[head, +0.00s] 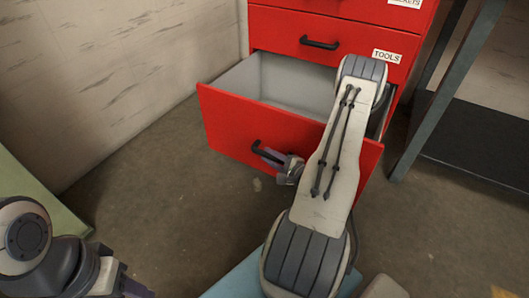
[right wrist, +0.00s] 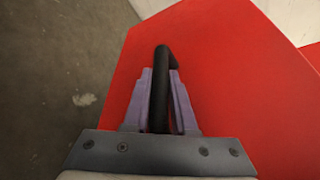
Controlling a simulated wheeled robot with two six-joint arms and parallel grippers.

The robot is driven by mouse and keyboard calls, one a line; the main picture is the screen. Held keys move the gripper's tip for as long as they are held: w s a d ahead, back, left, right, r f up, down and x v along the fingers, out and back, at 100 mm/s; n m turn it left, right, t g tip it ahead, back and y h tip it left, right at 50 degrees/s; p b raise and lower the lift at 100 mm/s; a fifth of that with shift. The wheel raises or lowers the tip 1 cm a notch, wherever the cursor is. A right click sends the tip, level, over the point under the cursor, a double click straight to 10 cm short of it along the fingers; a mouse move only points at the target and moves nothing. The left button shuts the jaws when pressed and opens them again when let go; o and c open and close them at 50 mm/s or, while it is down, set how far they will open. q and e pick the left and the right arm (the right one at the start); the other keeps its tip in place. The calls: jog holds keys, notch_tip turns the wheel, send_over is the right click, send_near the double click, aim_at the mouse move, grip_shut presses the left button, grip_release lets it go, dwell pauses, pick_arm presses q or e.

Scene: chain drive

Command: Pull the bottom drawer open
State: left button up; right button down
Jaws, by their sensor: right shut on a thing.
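The red cabinet's bottom drawer (head: 225,118) stands pulled out, and its grey inside shows empty where my right arm does not cover it. Its black bar handle (head: 268,155) is on the red front. My right gripper (head: 280,160) is at the handle, its fingers on either side of the bar. In the right wrist view the purple fingers (right wrist: 160,100) are shut on the black handle (right wrist: 161,70), with the red drawer front (right wrist: 235,80) behind.
Above, a closed drawer (head: 345,40) carries a TOOLS label (head: 386,56). A dark metal frame leg (head: 440,100) stands right of the cabinet. A pale wall (head: 130,70) is at the left. The brown floor (head: 160,200) before the drawer is clear.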

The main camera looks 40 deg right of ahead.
jog(key=shift+a, duration=0.25)
jog(key=c, duration=0.7)
grip_release()
jog(key=shift+w+a+f, duration=0.1)
jog(key=shift+w+a, duration=0.05)
jog(key=shift+c, duration=0.2)
jog(key=shift+s+d+r+p, duration=0.2)
jog(key=shift+s+p, duration=0.1)
jog(key=shift+s, duration=0.15)
jog(key=p+v, duration=0.4)
jog(key=v, duration=0.5)
jog(key=shift+s, duration=0.3)
